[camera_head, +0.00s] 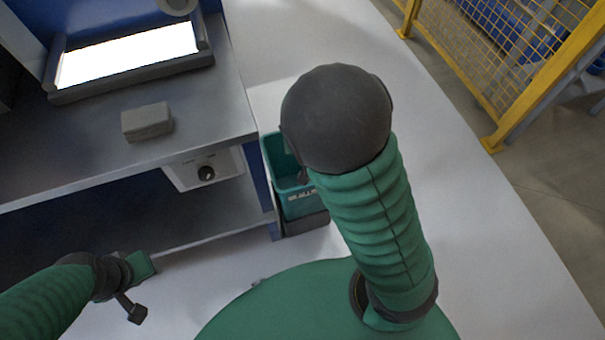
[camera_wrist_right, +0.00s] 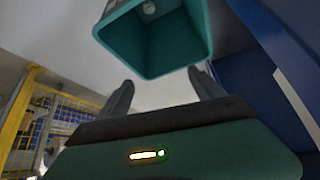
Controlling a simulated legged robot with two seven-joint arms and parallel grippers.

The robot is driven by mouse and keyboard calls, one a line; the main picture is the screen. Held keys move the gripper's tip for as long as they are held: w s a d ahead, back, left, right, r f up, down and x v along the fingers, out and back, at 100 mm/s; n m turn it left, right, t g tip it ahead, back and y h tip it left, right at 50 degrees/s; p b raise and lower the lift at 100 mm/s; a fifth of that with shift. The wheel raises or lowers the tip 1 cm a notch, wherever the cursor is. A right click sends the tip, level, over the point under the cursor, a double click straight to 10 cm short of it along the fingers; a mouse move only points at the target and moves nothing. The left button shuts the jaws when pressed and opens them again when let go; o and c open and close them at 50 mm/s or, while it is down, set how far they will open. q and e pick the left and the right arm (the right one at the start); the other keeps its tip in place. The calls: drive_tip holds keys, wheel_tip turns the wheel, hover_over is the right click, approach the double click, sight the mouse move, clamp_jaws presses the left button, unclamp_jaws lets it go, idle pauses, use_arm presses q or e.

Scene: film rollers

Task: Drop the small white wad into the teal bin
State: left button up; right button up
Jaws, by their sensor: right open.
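The teal bin (camera_head: 303,200) stands on the floor beside the workbench's right end, partly hidden by my right arm. In the right wrist view the bin (camera_wrist_right: 200,48) is just beyond my right gripper (camera_wrist_right: 160,78), with its open mouth facing the camera. The gripper's two fingers are spread apart with nothing between them. A small whitish lump, which looks like the white wad (camera_wrist_right: 149,7), shows inside the bin near the picture's top edge. My left gripper (camera_head: 140,289) is at the lower left, apart from the bin; its jaw state is unclear.
The grey workbench (camera_head: 215,105) at left carries a lit panel (camera_head: 128,55) and a grey block (camera_head: 147,121). A white box with a black knob (camera_head: 206,173) sits under its top. A yellow fence (camera_head: 545,85) stands at right. The pale floor between is clear.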

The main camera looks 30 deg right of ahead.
use_arm(q)
drive_tip(key=p+v, duration=0.2)
drive_tip(key=v, duration=0.1)
drive_tip(key=w+p+v, duration=0.1)
drive_tip(key=p+v, duration=0.1)
drive_tip(key=shift+r, duration=0.5)
use_arm(e)
drive_tip(key=v, duration=0.7)
drive_tip(key=shift+r, duration=0.25)
drive_tip(key=shift+s+a, duration=0.15)
